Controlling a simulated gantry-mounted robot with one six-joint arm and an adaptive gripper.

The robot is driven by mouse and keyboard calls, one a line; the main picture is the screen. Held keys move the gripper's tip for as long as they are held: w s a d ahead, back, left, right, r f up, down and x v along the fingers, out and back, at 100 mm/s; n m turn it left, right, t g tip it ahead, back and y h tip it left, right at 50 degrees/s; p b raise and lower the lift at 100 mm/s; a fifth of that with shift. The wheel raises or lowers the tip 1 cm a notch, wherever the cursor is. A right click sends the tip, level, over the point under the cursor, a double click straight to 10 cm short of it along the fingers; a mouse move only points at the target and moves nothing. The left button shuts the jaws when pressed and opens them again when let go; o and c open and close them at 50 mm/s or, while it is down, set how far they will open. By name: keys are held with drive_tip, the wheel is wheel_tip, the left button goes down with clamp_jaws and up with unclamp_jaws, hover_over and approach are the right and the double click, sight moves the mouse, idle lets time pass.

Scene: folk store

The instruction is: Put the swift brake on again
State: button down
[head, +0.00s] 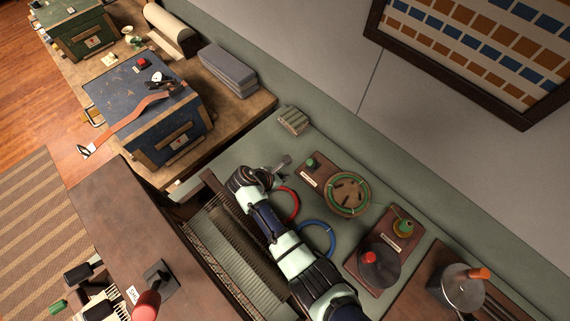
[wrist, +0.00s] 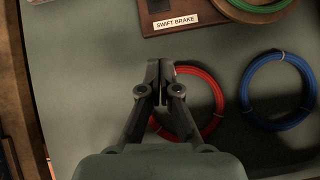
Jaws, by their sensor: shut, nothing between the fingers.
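The wooden swift board (head: 326,181) stands on the green-grey counter with a round swift (head: 348,195) wound in green yarn. A small green knob (head: 312,162) sits at its far left corner. In the wrist view, a label (wrist: 176,22) on the board reads "SWIFT BRAKE". A dark fitting (wrist: 158,6) above the label is cut off by the frame's top edge, so its position cannot be told. My gripper (head: 284,160) is left of the board, above the counter; in the wrist view its fingers (wrist: 159,66) are shut and empty, just below the board's near edge.
A red ring (head: 291,204) and a blue ring (head: 318,238) lie on the counter beside my arm. Another board (head: 389,248) carries a red-knobbed dark disc. Left are a ribbed grey panel (head: 232,255) and a blue box (head: 145,105).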

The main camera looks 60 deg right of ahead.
sight(312, 163)
drive_tip(key=b+x, duration=0.3)
drive_tip(key=x, duration=0.6)
drive_tip(key=shift+f, duration=0.1)
drive_tip(key=shift+s+d+r+p, duration=0.2)
drive_tip(key=shift+d+r, duration=0.1)
drive_tip(key=shift+d, duration=0.25)
drive_tip(key=shift+s+d+r+p, duration=0.2)
drive_tip(key=shift+d+r, duration=0.1)
drive_tip(key=shift+d, duration=0.3)
drive_tip(key=shift+s+d+r+p, duration=0.1)
drive_tip(key=shift+s+d+r, duration=0.2)
drive_tip(key=shift+d, duration=0.25)
drive_tip(key=shift+w+r, duration=0.1)
drive_tip(key=shift+r, duration=0.05)
